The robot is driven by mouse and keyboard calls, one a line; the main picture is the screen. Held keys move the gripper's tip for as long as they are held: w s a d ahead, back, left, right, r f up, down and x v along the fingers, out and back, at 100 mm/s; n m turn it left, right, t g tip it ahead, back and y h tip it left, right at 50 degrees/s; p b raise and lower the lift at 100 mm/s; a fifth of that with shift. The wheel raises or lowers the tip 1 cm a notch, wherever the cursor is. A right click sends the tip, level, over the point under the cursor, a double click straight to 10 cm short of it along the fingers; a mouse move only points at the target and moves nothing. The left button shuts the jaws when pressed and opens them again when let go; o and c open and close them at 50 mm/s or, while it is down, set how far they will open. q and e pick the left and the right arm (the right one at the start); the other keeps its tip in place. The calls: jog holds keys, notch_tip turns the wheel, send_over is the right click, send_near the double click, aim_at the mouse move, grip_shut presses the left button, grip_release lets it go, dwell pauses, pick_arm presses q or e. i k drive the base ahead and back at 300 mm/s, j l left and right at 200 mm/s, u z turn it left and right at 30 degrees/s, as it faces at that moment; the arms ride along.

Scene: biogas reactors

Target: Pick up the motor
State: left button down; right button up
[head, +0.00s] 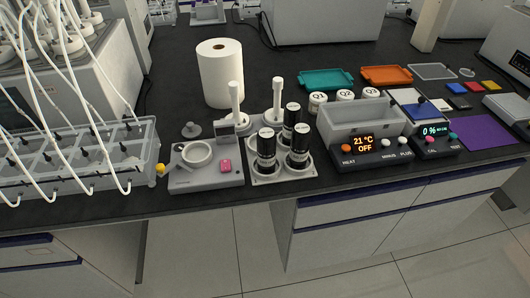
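No part is plainly marked as the motor, so I cannot tell which one it is. A grey device (205,176) with a round dish and a pink button stands at the bench's front edge. A white upright part with a flared base (235,107) stands at the back of this device. A similar white upright part (277,97) stands at the back of a light rack (268,180). White round tops (68,40) with tubes sit on the bath at the upper left. Neither gripper is in view.
Several black bottles stand in the rack. A paper roll (220,75) stands behind. A clear bath (357,122) with a heater display is at right, near lidded jars (345,95). Teal (326,79) and orange trays (386,76) lie behind. Tubes hang over the left.

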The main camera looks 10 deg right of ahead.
aim_at(266, 164)
jog(key=k+l+z, duration=0.15)
jog(key=l, duration=0.3)
jog(key=k+l+z, duration=0.1)
jog(key=l, duration=0.35)
jog(key=k+l+z, duration=0.15)
jog(key=l, duration=0.35)
jog(key=i, duration=0.05)
